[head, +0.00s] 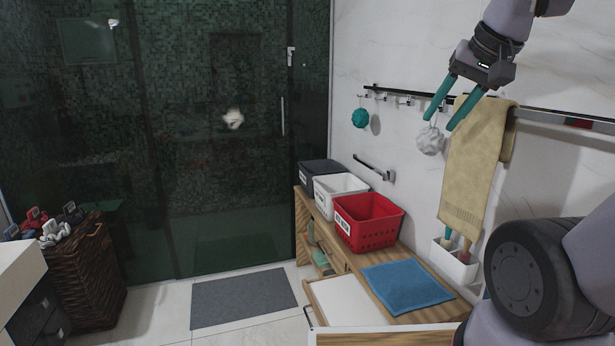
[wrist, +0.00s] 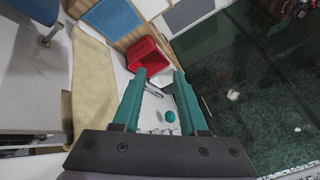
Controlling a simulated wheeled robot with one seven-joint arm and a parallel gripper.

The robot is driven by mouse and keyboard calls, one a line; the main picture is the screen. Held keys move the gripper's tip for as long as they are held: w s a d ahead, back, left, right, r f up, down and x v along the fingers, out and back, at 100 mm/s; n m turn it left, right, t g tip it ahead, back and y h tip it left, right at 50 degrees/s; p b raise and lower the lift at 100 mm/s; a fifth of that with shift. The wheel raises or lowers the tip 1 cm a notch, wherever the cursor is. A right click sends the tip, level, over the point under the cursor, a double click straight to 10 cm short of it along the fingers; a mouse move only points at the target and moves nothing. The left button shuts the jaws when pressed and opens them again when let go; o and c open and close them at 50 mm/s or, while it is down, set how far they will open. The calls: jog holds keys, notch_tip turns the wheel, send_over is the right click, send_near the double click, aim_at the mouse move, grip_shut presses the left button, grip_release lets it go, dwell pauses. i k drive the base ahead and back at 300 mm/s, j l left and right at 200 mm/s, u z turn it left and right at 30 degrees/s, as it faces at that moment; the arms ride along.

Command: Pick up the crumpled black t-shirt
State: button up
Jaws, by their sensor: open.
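I cannot make out a crumpled black t-shirt in either view. My gripper (head: 440,122) is raised at the upper right of the head view, in front of the white wall, with its two teal fingers apart. In the wrist view the fingers (wrist: 160,74) are spread with nothing held between them. A wicker hamper (head: 88,270) stands at the far left with several small dark, red and pale items on top. None of these can be told as the t-shirt.
A tan towel (head: 473,160) and a white pouf (head: 431,140) hang near my gripper. A wooden cabinet holds a red basket (head: 368,222), a white basket, a dark basket (head: 319,174) and a blue cloth (head: 405,285). A drawer (head: 340,303) is open. A grey mat (head: 243,298) lies on the floor.

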aim_at(73, 214)
jog(key=u, duration=1.65)
jog(key=i+z, duration=0.1)
jog(key=z, duration=0.45)
jog(key=i+l, duration=0.1)
jog(key=i, duration=3.75)
jog(key=i+u, duration=0.15)
jog(key=u, duration=0.3)
jog(key=i+u, duration=0.2)
jog(key=u, duration=0.25)
jog(key=i+l+u, duration=0.15)
jog(key=u, duration=0.3)
